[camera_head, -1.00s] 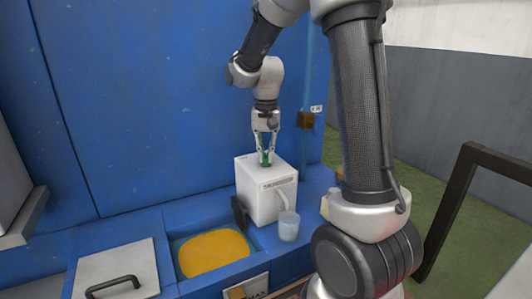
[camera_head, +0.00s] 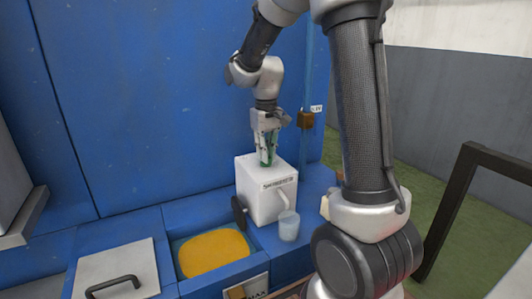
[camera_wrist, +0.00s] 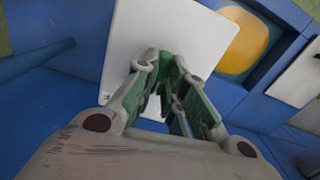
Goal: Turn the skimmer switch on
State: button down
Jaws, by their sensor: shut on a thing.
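The skimmer is a white box (camera_head: 265,204) with a dark label strip, standing on the blue counter. Its white top (camera_wrist: 150,22) also shows in the wrist view. My gripper (camera_head: 266,162) points straight down at the top of the box. In the wrist view my gripper (camera_wrist: 168,62) has its green-padded fingers close together at the box top. It is shut on the skimmer switch, which is mostly hidden by the fingers, so its position cannot be read.
A spout on the box's front meets a pale cup (camera_head: 288,226). A black disc (camera_head: 239,212) is at the box's left side. A basin with yellow contents (camera_head: 213,254) lies left, beside a grey lid with a handle (camera_head: 112,284). A blue wall stands behind.

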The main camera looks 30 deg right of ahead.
jog(key=n, duration=0.4)
jog(key=shift+n, duration=0.4)
dwell(0.4)
jog(key=c, duration=1.5)
grip_release()
notch_tip(320, 180, up, 12)
jog(key=shift+r, duration=0.1)
